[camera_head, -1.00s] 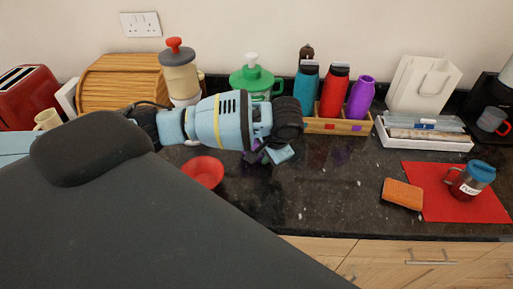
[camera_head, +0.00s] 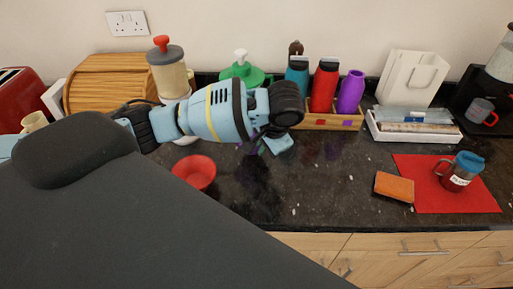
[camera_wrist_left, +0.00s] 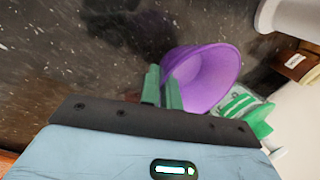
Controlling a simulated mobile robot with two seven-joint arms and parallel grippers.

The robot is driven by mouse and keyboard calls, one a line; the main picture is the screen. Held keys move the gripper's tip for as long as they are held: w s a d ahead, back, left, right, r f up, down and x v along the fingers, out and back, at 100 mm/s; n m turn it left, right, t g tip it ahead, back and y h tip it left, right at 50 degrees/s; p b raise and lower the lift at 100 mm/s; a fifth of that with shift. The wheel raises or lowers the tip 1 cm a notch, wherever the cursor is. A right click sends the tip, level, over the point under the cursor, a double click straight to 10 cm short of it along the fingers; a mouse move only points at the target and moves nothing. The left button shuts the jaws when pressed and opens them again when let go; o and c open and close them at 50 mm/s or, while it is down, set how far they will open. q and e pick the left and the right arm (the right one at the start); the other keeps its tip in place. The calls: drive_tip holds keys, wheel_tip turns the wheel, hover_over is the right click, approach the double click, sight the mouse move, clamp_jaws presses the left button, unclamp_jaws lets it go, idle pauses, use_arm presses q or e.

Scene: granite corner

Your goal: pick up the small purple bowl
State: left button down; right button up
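The small purple bowl (camera_wrist_left: 208,72) shows tilted in the left wrist view, with its rim at the green fingers. In the head view only slivers of purple (camera_head: 242,148) show below my left gripper (camera_head: 266,142), and the hand hides the rest. In the left wrist view my left gripper (camera_wrist_left: 162,88) has its two fingers close together, with the bowl's wall seemingly pinched between them. The gripper is above the dark counter, behind and right of a red bowl. My right gripper is not in view.
The red bowl (camera_head: 194,173) sits on the dark counter (camera_head: 310,190). A wooden rack (camera_head: 318,122) holds several bottles behind the hand, beside a green-lidded container (camera_head: 244,72). The middle counter is clear.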

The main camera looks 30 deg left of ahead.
use_arm(q)
drive_tip(key=s+d, duration=0.1)
drive_tip(key=d, duration=0.3)
drive_tip(key=s+d+r, duration=0.1)
drive_tip(key=d, duration=0.4)
drive_tip(key=s+d, duration=0.1)
drive_tip(key=d, duration=0.4)
drive_tip(key=shift+r, duration=0.15)
drive_tip(key=shift+a, duration=0.15)
drive_tip(key=s+a+r+n+g, duration=0.1)
drive_tip(key=s+a+n, duration=0.3)
drive_tip(key=a, duration=0.3)
drive_tip(key=shift+r+g, duration=0.3)
drive_tip(key=shift+a+f, duration=0.1)
